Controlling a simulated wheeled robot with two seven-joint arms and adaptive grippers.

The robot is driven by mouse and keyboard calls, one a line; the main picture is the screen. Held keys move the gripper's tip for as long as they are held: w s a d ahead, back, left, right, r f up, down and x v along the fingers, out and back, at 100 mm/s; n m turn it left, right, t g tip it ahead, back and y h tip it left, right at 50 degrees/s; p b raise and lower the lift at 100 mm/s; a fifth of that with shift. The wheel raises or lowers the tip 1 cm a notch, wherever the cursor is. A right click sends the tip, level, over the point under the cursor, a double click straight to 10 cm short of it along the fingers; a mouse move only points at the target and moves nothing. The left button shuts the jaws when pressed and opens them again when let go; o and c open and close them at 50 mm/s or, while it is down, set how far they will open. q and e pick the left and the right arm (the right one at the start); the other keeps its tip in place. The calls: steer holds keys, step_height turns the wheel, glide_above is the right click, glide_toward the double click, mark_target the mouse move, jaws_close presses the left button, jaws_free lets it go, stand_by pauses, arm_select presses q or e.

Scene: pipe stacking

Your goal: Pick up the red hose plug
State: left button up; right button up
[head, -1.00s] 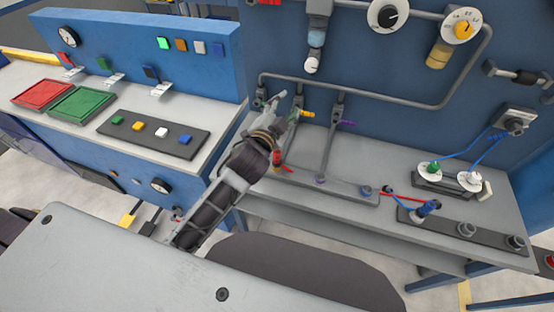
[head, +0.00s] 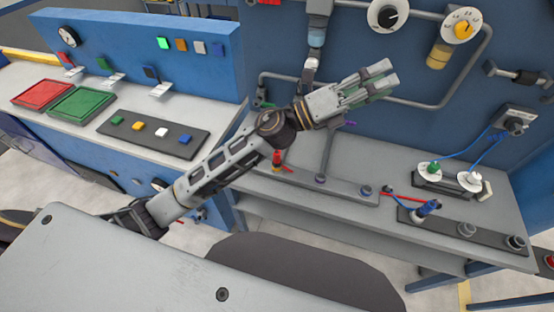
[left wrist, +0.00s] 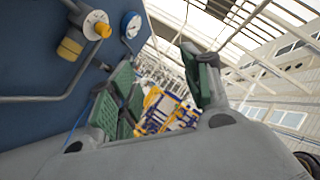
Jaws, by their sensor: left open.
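The red hose plug (head: 277,157) stands upright near the left end of a grey socket strip (head: 345,190) on the bench, just below my left forearm. My left gripper (head: 382,80) is raised up and to the right of it, in front of the blue panel, and points away from the plug. It is open and empty. In the left wrist view the green-padded fingers (left wrist: 165,85) are apart with nothing between them, and the red plug is not visible. My right gripper is out of view.
Grey pipes (head: 440,104), a dial (head: 388,15) and a yellow knob (head: 462,27) stick out from the panel near the gripper. The bench front is clear.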

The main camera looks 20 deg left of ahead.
arm_select(q)
steer(key=s+d+f+m+g, duration=0.2)
steer(key=s+d+m+g, duration=0.15)
steer(key=m+g, duration=0.4)
steer(key=m+g+y, duration=0.2)
steer(key=m+y, duration=1)
steer(key=y, duration=0.9)
glide_above(277, 152)
step_height(277, 152, down, 18)
steer(key=shift+a+f+p, duration=0.1)
steer(key=shift+f+p, duration=0.45)
steer(key=shift+f, duration=3.65)
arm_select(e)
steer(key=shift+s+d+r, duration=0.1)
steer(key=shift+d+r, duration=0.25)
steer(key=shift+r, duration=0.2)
